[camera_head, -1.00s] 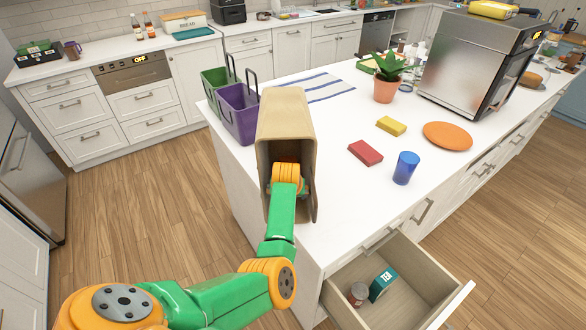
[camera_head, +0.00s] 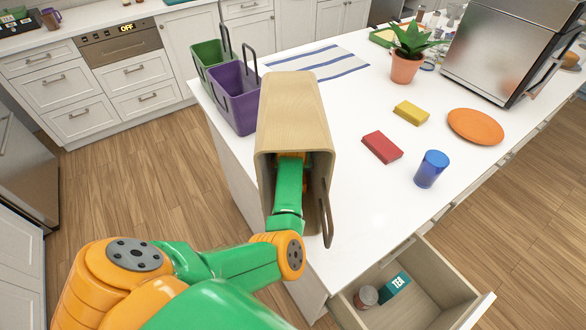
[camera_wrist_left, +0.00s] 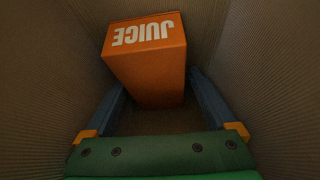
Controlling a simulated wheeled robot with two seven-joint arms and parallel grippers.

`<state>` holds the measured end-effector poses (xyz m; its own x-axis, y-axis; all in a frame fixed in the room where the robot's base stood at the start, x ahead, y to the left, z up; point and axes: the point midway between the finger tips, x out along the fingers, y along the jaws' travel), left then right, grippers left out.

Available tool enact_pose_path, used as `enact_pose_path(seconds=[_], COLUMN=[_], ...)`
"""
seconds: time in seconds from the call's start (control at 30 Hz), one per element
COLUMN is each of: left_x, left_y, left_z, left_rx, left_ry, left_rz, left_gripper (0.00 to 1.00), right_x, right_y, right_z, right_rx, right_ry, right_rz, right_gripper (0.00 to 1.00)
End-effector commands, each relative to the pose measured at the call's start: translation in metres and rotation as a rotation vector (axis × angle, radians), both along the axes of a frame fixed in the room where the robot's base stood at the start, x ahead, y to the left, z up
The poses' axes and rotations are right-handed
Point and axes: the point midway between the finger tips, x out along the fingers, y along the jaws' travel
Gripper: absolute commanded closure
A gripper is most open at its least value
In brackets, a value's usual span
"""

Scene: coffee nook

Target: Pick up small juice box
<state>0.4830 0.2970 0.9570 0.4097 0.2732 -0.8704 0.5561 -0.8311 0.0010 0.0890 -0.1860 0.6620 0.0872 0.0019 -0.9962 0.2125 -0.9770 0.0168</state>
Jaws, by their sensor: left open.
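The orange juice box (camera_wrist_left: 145,62) shows in the left wrist view, inside a container, with "JUICE" upside down on its face. In the head view it is hidden by the container. The tan container (camera_head: 293,100) has its open end facing me at the counter's near left end, with its handle hanging at the right. My left arm reaches into this opening. My left gripper (camera_wrist_left: 157,84) is open, its two dark fingers on either side of the juice box; I cannot tell whether they touch it. My right gripper is out of view.
Purple (camera_head: 238,97) and green (camera_head: 212,66) caddies stand behind the tan container. A red sponge (camera_head: 382,147), yellow sponge (camera_head: 411,112), blue cup (camera_head: 431,169) and orange plate (camera_head: 475,126) are to the right. An open drawer (camera_head: 440,270) juts out below, holding a tea box (camera_head: 396,285) and a jar (camera_head: 366,297).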

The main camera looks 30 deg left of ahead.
Motion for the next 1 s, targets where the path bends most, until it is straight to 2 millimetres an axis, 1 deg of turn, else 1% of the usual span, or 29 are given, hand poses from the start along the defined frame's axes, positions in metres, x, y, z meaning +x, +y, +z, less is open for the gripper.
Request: enact_pose_path(seconds=[0.4, 0.43, 0.47, 0.5, 0.57, 0.6, 0.67, 0.7, 0.73, 1.0], left_x=[-0.0003, -0.0002, -0.0001, -0.0001, -0.0001, -0.0001, -0.0001, -0.0001, -0.0001, 0.0004], left_y=[-0.0004, -0.0004, -0.0004, -0.0004, -0.0003, -0.0003, -0.0003, -0.0003, -0.0003, -0.0001], left_z=[-0.0043, -0.0045, -0.0045, -0.0045, -0.0045, -0.0045, -0.0044, -0.0044, -0.0044, -0.0026], left_rx=[-0.001, 0.000, 0.000, 0.000, -0.001, -0.001, -0.001, -0.001, -0.001, 0.000], left_ry=[0.002, 0.001, 0.001, 0.001, 0.001, 0.001, 0.001, 0.001, 0.001, -0.001], left_rz=[-0.001, -0.001, -0.001, -0.001, 0.000, 0.000, 0.000, 0.000, 0.000, 0.000], left_gripper=[0.09, 0.15, 0.23, 0.33, 0.50, 0.60, 0.77, 0.87, 0.95, 0.95], right_x=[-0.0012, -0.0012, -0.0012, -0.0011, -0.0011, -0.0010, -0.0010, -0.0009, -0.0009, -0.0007], right_y=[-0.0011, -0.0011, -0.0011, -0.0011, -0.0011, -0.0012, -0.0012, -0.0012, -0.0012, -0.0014], right_z=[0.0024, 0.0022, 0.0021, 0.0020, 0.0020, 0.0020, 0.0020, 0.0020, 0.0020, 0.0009], right_rx=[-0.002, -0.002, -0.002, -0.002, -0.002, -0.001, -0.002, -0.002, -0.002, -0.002], right_ry=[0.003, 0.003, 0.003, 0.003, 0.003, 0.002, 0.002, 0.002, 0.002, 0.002], right_rz=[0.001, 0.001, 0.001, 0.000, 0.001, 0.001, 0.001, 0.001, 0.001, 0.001], right_gripper=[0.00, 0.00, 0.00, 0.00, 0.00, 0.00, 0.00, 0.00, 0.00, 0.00])
